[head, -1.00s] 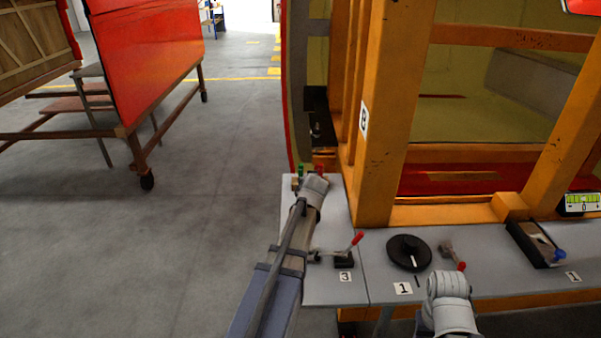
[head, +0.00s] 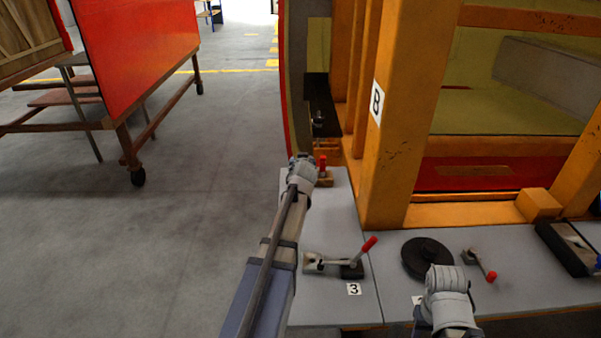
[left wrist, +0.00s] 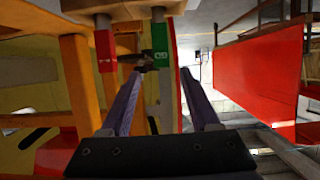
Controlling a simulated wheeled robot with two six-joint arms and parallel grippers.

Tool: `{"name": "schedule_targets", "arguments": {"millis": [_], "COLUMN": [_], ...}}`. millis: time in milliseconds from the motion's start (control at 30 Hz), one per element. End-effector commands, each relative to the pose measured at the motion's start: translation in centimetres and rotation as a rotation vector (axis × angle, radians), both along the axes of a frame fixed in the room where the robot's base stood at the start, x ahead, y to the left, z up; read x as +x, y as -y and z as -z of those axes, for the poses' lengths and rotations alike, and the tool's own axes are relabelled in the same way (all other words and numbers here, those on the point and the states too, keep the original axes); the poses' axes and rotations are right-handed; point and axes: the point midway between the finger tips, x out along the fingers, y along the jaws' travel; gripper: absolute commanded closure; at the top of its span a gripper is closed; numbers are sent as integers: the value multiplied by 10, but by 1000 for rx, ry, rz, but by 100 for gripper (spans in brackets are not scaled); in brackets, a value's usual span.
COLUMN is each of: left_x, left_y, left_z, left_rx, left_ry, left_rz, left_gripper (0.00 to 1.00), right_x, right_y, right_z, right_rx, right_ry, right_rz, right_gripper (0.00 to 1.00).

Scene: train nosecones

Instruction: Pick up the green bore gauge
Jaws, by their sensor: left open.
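The green bore gauge (left wrist: 161,38) shows its green, white-lettered face in the left wrist view, hanging below a wooden block (left wrist: 128,14) because that view is turned over. My left gripper (left wrist: 160,98) is open, its two fingers pointing towards the green gauge with nothing clearly held; a dark shape lies near the left fingertip. In the head view my left gripper (head: 301,160) is at the far end of the grey table and hides the green gauge. The red gauge (head: 323,162) stands just right of it and also shows in the left wrist view (left wrist: 105,46).
An orange post (head: 385,120) marked B rises right of the gauges. The grey table (head: 330,225) carries a red-handled tool (head: 369,245), a black disc (head: 427,258) and a black tray (head: 565,250). My right arm is at the lower right. Floor left of the table is clear.

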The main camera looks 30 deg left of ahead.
Motion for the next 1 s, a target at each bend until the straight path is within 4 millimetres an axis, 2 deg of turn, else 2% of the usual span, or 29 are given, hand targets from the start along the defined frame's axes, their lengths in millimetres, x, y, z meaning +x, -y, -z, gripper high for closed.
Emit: {"name": "schedule_targets", "arguments": {"millis": [33,267,533,767,1000], "left_x": [0,1,21,24,49], "left_y": [0,0,-13,-16,-34], "left_z": [8,9,19,21,34], "left_rx": [0,0,0,-1,0], "left_ry": [0,0,0,-1,0], "left_rz": [0,0,-1,0,-1], "left_gripper": [38,38,38,38,38], "right_x": [0,0,0,0,0], "right_y": [0,0,0,0,0], "right_z": [8,9,19,21,34], "right_rx": [0,0,0,0,0], "right_ry": [0,0,0,0,0], "right_rz": [0,0,0,0,0], "right_gripper": [50,50,50,50,50]}}
